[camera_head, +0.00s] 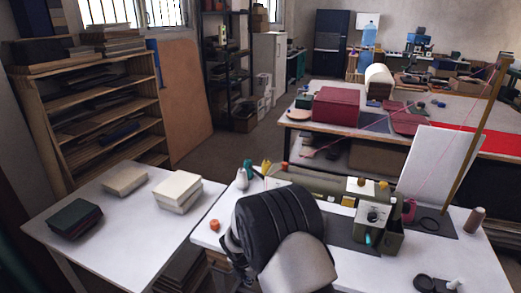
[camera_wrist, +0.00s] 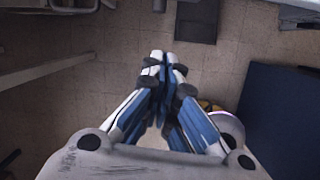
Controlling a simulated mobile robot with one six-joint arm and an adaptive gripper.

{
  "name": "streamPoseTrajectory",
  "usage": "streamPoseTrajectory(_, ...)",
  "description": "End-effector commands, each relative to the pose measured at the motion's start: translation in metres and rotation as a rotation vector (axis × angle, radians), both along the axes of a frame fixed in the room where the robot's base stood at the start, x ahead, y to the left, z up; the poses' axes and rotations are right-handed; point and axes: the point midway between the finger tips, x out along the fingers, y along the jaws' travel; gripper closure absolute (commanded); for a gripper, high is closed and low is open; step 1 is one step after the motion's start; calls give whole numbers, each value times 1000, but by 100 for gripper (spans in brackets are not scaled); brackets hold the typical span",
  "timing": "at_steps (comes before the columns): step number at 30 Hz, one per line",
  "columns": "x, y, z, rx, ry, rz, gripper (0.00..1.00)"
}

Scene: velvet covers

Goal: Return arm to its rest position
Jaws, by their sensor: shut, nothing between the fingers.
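My gripper (camera_wrist: 163,58) is shut and empty in the wrist view, its fingertips together over a tan tiled floor (camera_wrist: 110,75). In the head view part of my arm, black and pale grey, rises at the bottom centre in front of the white worktable (camera_head: 455,265). My gripper itself cannot be made out in that view. Nothing hangs from the fingers.
A white side table (camera_head: 115,225) at left holds a dark green book (camera_head: 75,219), a tan block (camera_head: 125,180) and a cream book stack (camera_head: 178,191). Wooden shelves (camera_head: 95,120) stand behind. A dark blue panel (camera_wrist: 285,120) lies right of my gripper.

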Motion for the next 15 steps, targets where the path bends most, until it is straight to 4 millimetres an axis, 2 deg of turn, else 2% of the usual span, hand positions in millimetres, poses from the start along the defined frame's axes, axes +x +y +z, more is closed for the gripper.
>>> streamPoseTrajectory(1,3,-9,28,23,-23,-82,100)
streamPoseTrajectory(4,-2,-31,86,79,-60,-308,100)
streamPoseTrajectory(8,-23,-65,157,165,-104,-629,100)
streamPoseTrajectory(12,-59,-99,223,266,-148,-968,100)
streamPoseTrajectory(15,-92,-121,261,346,-173,-1207,100)
